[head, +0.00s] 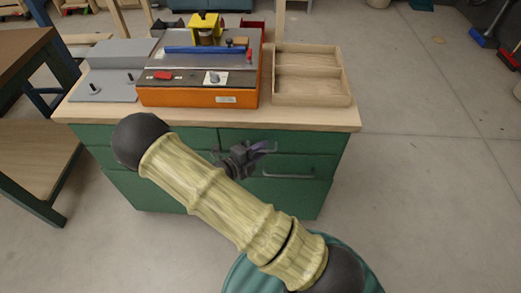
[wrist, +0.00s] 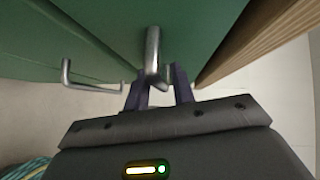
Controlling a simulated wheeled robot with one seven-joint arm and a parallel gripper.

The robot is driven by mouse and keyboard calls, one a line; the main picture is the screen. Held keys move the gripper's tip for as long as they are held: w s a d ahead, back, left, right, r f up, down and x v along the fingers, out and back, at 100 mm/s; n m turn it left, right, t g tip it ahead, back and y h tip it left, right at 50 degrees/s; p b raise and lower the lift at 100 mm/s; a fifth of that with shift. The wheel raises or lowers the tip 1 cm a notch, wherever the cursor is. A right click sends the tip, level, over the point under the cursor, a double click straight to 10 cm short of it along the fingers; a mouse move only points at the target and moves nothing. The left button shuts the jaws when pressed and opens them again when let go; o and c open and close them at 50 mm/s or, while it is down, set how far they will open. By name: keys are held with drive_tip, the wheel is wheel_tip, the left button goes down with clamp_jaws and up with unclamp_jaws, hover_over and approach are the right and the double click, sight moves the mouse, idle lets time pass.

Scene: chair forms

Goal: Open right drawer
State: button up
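The green cabinet has an upper right drawer (head: 310,141) just under the wooden top, partly hidden by my gripper. In the wrist view its metal bar handle (wrist: 152,48) is directly ahead of my gripper (wrist: 160,83), its near end lying between the two dark fingers. The fingers stand apart, with a gap beside the bar; I cannot tell whether either touches it. In the head view my gripper (head: 264,148) is at the upper right drawer's front. The drawer looks shut. A lower drawer (head: 293,188) shows another handle (head: 288,176), also seen at left in the wrist view (wrist: 90,82).
The wooden worktop (head: 300,117) overhangs the drawer and shows at right in the wrist view (wrist: 262,35). On it stand an orange machine (head: 190,97) and a wooden tray (head: 312,98). A wooden table (head: 30,150) is at left. Floor (head: 430,190) at right is clear.

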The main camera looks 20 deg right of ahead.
clamp_jaws()
